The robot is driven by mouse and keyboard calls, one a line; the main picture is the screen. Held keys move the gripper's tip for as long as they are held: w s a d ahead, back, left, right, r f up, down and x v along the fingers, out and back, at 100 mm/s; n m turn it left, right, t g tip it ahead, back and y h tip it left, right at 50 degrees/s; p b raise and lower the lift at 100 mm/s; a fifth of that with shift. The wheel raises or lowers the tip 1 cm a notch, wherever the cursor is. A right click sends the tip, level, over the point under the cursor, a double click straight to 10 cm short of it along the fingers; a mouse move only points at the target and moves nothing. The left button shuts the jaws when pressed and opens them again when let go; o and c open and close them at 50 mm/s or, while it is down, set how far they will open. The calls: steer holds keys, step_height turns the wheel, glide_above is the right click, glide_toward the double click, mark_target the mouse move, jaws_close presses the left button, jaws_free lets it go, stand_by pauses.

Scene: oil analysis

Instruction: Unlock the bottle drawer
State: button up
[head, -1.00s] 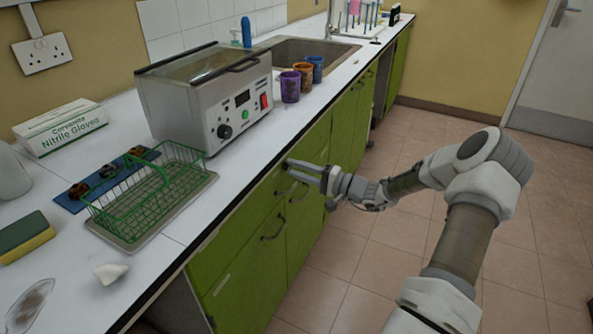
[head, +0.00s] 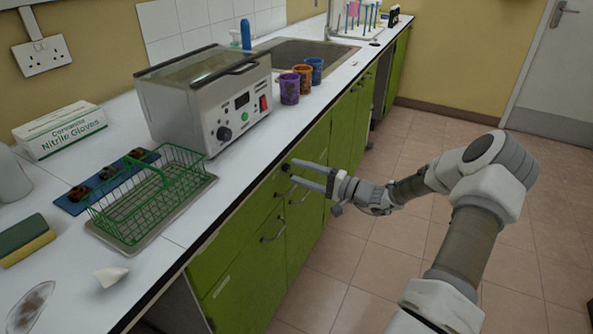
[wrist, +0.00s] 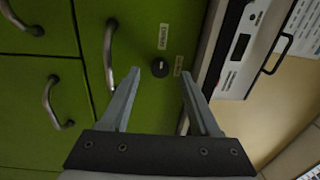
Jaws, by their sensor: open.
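A small round dark lock (wrist: 160,67) sits on a green drawer front (wrist: 135,30), with a pale slot or mark across its face. It also shows as a dark knob in the head view (head: 286,168). Two pale labels lie beside it; their text is too small to read. A curved metal handle (wrist: 109,55) is on the same front. My gripper (head: 293,172) is open and empty, its fingers pointing at the cabinet. In the wrist view my gripper (wrist: 160,74) has a fingertip on either side of the lock, apart from it. Contact with the front cannot be told.
More handles (head: 273,229) stick out from the green fronts below. Above, the white worktop (head: 225,195) carries a water bath (head: 205,100), a green wire basket (head: 145,200) and several coloured cups (head: 302,77). The tiled floor (head: 390,270) beside the cabinets is clear.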

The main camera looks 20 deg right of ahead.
steer(key=p+v, duration=0.2)
steer(key=v, duration=1.3)
steer(key=shift+s+d, duration=0.2)
steer(key=shift+s, duration=0.1)
